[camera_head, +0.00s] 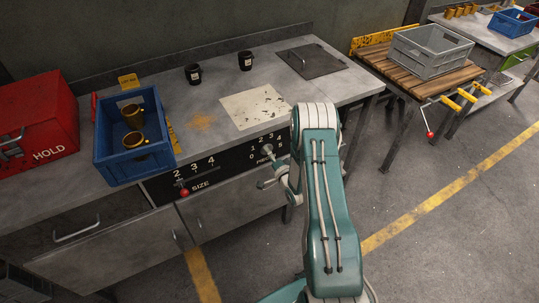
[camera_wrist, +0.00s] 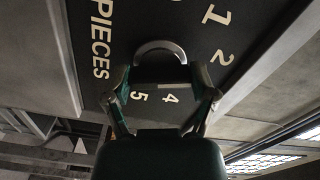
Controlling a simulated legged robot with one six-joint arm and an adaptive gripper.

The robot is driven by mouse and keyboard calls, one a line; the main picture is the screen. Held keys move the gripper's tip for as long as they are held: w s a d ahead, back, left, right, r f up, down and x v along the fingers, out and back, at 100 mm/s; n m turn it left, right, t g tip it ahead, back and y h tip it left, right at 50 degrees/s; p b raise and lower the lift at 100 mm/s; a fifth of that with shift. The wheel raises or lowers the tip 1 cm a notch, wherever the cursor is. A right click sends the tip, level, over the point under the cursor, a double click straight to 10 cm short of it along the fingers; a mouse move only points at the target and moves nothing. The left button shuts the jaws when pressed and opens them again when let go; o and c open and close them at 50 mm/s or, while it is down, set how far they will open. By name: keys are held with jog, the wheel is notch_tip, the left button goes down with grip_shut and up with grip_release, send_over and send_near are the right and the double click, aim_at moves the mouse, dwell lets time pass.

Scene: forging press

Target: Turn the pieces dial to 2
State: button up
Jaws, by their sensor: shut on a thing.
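The pieces dial (camera_head: 266,149) is a round knob on the black front panel of the bench, ringed by white numbers. In the wrist view it shows as a pale curved rim (camera_wrist: 160,47) around a dark middle. The 1 and 2 are to its upper right, the 4 and 5 below it between my fingers, and the word PIECES to the left. My gripper (camera_wrist: 162,78) is shut on the dial, one finger at each side. In the head view my gripper (camera_head: 278,172) is partly hidden by my arm. The dial's pointer cannot be made out.
A SIZE lever with a red knob (camera_head: 184,192) is left of the dial. A grey crate (camera_head: 408,60) is on a wooden table. Floor at right is clear.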

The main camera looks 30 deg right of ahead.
jog(key=shift+d, duration=0.15)
jog(key=o, duration=1)
jog(key=shift+d, duration=0.1)
jog(key=shift+s, duration=0.1)
jog(key=s, duration=1.1)
jog(key=shift+s+d+f, duration=0.1)
jog(key=shift+s+d, duration=0.1)
jog(key=shift+s, duration=0.15)
